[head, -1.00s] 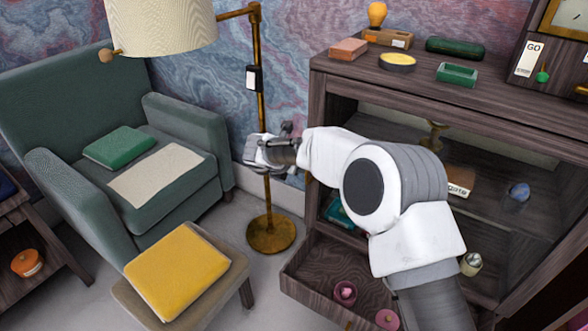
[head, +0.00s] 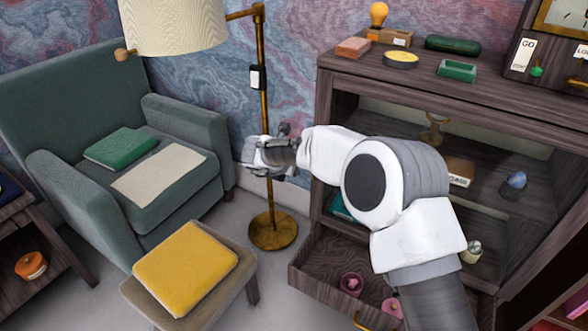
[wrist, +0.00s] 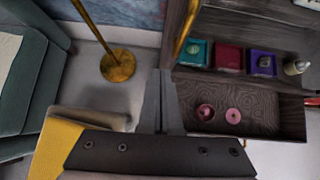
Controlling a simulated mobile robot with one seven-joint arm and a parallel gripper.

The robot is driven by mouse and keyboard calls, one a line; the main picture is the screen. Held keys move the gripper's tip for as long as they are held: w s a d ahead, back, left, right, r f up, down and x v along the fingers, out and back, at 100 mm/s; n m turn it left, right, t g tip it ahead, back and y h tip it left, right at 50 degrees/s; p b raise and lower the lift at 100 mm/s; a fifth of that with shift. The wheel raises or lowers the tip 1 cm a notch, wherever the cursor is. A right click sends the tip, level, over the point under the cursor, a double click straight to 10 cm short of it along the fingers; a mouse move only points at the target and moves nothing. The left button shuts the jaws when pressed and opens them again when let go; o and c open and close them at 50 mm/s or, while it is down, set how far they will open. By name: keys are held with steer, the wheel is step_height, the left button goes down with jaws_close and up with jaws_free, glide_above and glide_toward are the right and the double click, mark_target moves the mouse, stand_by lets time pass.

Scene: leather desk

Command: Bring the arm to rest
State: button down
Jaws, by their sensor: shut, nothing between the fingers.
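My gripper (head: 262,155) is at the end of my white and grey arm, in mid-air in front of the brass floor lamp and left of the dark wooden cabinet (head: 345,88). In the wrist view its fingers (wrist: 160,102) are together with nothing between them. Below the fingers are the floor and the left end of the cabinet's open drawer (wrist: 250,106). My arm hides part of the cabinet shelves and drawer in the head view.
The floor lamp (head: 272,228) stands close to my gripper. A green armchair (head: 60,90) and a stool with a yellow cushion (head: 185,265) are on the left. The open drawer holds two pink round things (wrist: 206,112). Several small objects stand on the cabinet top and shelves.

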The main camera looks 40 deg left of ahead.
steer(key=a+p+v, duration=0.1)
steer(key=v, duration=0.8)
steer(key=shift+s+a, duration=0.2)
steer(key=shift+a, duration=0.15)
steer(key=shift+r, duration=0.15)
